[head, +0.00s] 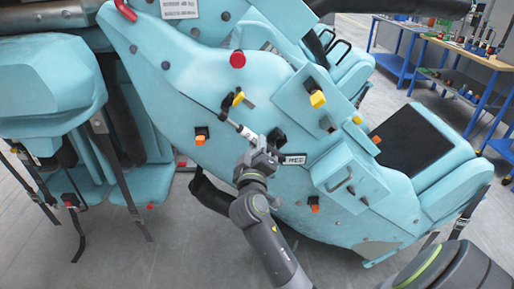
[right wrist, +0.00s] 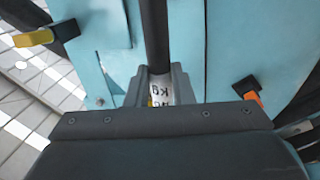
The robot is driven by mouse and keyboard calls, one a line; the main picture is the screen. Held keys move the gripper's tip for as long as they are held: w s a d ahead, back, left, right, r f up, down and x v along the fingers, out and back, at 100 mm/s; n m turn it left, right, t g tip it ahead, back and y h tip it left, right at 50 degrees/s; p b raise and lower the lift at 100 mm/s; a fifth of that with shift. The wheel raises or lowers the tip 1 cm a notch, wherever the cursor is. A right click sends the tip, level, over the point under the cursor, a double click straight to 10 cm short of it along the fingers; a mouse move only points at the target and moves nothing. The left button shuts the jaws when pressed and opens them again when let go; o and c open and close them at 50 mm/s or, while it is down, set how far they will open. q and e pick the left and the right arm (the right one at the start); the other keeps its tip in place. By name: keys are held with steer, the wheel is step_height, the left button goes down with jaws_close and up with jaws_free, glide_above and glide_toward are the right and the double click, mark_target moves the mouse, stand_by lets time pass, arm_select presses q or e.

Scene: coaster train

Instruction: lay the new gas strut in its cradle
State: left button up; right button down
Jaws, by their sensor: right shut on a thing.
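The gas strut shows in the head view as a thin dark rod with a pale labelled body (head: 246,133), lying slantwise in front of the teal car side. My right gripper (head: 258,149) is shut on its lower end. In the right wrist view the dark rod (right wrist: 156,35) runs up from a white body with "kg" lettering (right wrist: 160,91), between the grey fingers. A black clip with a yellow lever (head: 238,98) is just above the rod in the head view. I cannot tell which fittings form the cradle, or whether the strut touches them. My left gripper is not in view.
The teal car (head: 190,70) carries several black clips, including an orange-tipped one (head: 201,136) left of the gripper and a yellow-tipped one (head: 316,96) above right. Straps hang at left; blue workbenches (head: 470,60) stand far right.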

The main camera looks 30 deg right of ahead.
mark_target(256, 136)
steer(key=shift+w+a+f+b+x, duration=0.1)
steer(key=shift+b+x, duration=0.05)
steer(key=shift+x, duration=0.75)
steer(key=shift+w+a+f+b+x, duration=0.1)
steer(key=shift+f+b+x, duration=0.05)
steer(key=shift+x, duration=0.7)
steer(key=shift+w+a+f+b+x, duration=0.1)
steer(key=shift+b+x, duration=0.05)
steer(key=shift+x, duration=0.75)
steer(key=shift+s, duration=0.1)
steer(key=shift+f+b+x, duration=0.15)
steer(key=shift+b+x, duration=0.2)
steer(key=shift+x, duration=0.6)
steer(key=shift+f+b+x, duration=0.1)
steer(key=shift+b+x, duration=0.25)
steer(key=shift+x, duration=0.55)
steer(key=c, duration=1.2)
jaws_free()
steer(key=shift+a, duration=0.15)
steer(key=shift+o, duration=0.2)
steer(key=shift+f, duration=0.15)
